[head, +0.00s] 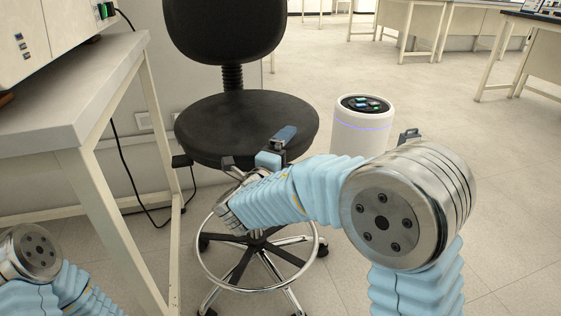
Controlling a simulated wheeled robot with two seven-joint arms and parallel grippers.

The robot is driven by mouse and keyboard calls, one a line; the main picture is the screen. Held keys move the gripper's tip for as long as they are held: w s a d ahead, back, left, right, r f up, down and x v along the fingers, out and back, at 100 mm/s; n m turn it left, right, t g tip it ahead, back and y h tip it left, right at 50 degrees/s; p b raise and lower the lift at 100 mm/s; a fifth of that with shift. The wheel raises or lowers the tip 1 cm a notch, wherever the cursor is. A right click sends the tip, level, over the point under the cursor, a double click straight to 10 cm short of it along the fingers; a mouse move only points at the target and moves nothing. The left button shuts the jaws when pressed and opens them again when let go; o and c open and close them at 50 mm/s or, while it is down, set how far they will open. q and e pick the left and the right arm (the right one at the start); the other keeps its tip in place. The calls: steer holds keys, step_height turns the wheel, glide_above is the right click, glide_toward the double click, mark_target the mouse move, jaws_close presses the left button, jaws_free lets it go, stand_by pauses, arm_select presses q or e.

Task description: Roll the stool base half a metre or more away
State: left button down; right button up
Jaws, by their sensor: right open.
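The stool has a black padded seat (225,115) and a black backrest (225,30). Its base (255,262) shows below, with a chrome foot ring, dark and chrome legs and casters on the floor. My right arm comes in from the right and crosses in front of the stool, hiding its column and part of the base. My right gripper (258,153) is open at the front edge of the seat, above the foot ring. I cannot tell whether it touches the seat. Part of my left arm shows at the lower left; its gripper is out of view.
A white bench (75,95) with a cabinet (52,40) stands close on the left, a dark cable hanging beside it. A white cylinder (362,135) with a lit band stands right of the stool. Floor (480,160) is open to the right, with benches farther back.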

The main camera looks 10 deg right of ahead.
steer(key=shift+c, duration=0.5)
steer(key=c, duration=1.7)
